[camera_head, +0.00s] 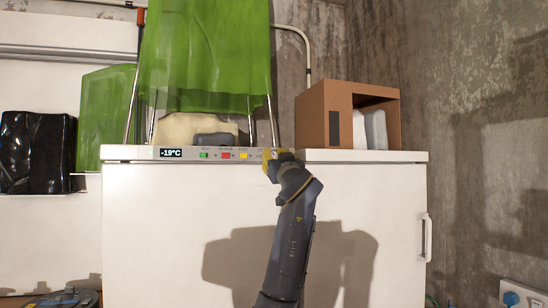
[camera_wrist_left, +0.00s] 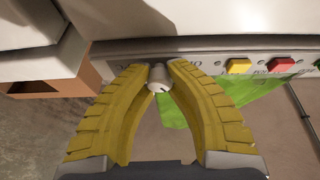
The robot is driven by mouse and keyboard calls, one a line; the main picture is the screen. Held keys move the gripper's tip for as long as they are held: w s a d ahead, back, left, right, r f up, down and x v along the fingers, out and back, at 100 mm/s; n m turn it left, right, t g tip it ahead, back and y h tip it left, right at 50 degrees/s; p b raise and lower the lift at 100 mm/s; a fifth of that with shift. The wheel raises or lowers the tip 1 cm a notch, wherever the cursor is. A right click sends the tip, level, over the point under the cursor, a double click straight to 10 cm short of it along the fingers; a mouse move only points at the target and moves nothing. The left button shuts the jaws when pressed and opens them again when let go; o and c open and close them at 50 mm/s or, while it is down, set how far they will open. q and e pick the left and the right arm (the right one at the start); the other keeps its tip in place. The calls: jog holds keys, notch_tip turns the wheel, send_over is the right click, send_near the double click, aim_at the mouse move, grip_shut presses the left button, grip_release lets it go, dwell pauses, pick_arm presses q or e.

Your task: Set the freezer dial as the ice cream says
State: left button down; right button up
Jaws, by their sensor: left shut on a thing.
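The white freezer (camera_head: 200,225) stands against the wall with a control strip along its top edge. Its display (camera_head: 171,153) reads -19°C. My left gripper (camera_head: 277,157) is at the strip, right of the yellow button. In the left wrist view its yellow fingers (camera_wrist_left: 158,70) are shut on the small white dial (camera_wrist_left: 160,80), one finger on each side. A dark mark shows on the dial's face. The fingers hide the dial in the head view and cover part of its printed scale. I see no ice cream. My right gripper is not in view.
The strip also has a green button (camera_head: 203,155), a red button (camera_head: 226,155) and a yellow button (camera_head: 244,155). A brown open box (camera_head: 312,118) stands on top at the right. A door handle (camera_head: 427,237) sticks out at right.

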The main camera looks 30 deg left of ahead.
pick_arm(q)
jog(key=shift+s+r+m+t, duration=0.1)
jog(key=shift+r+m+t, duration=0.1)
jog(key=shift+m+t, duration=0.35)
jog(key=m+t+h, duration=0.1)
jog(key=m, duration=0.2)
jog(key=m+t+h, duration=0.1)
jog(key=m+h, duration=0.1)
jog(key=m, duration=0.2)
jog(key=shift+h, duration=0.3)
jog(key=m+h, duration=0.1)
jog(key=m, duration=0.3)
jog(key=m+h, duration=0.2)
jog(key=m, duration=0.1)
jog(key=shift+d+m, duration=0.1)
jog(key=shift+m, duration=0.25)
jog(key=shift+m+h, duration=0.3)
jog(key=c, duration=1.4)
grip_release()
jog(key=shift+d, duration=0.1)
jog(key=shift+o, duration=1.1)
jog(key=shift+f, duration=0.1)
